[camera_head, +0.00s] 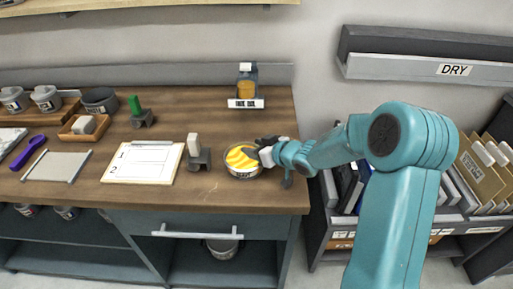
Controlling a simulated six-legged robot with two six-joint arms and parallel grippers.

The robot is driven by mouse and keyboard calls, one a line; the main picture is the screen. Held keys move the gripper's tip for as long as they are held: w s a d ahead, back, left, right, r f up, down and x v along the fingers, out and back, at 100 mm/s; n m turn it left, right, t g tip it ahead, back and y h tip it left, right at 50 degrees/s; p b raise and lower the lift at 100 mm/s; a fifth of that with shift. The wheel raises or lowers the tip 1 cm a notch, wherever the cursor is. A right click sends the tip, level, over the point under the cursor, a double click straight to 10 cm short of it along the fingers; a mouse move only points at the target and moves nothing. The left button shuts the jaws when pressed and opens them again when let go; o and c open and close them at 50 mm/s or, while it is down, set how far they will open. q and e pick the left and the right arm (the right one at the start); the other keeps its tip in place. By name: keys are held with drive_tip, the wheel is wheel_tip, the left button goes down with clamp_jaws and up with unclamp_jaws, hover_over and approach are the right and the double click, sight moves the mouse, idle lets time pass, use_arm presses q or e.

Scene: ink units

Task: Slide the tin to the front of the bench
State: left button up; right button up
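The tin (238,171) is round and low, with a yellow and orange striped top and a dark rim. It stands on the wooden bench (215,197) near the front right part. My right gripper (256,152) is at the tin's right side, its dark fingers at the rim and partly over the top. I cannot tell whether it touches the tin or how far the fingers are apart. My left gripper is not in view.
A small stand with a pale block (196,152) is just left of the tin. A numbered board (144,162) lies further left. A bottle on a labelled stand (247,84) is at the back. Bare wood lies in front of the tin, up to the bench's front edge.

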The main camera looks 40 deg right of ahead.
drive_tip(key=shift+s+d+r, duration=0.1)
drive_tip(key=shift+s+r, duration=0.25)
drive_tip(key=shift+s, duration=0.15)
drive_tip(key=a+p+v, duration=0.1)
drive_tip(key=p+v, duration=0.1)
drive_tip(key=v, duration=1.3)
drive_tip(key=shift+d, duration=0.55)
drive_tip(key=shift+s, duration=0.2)
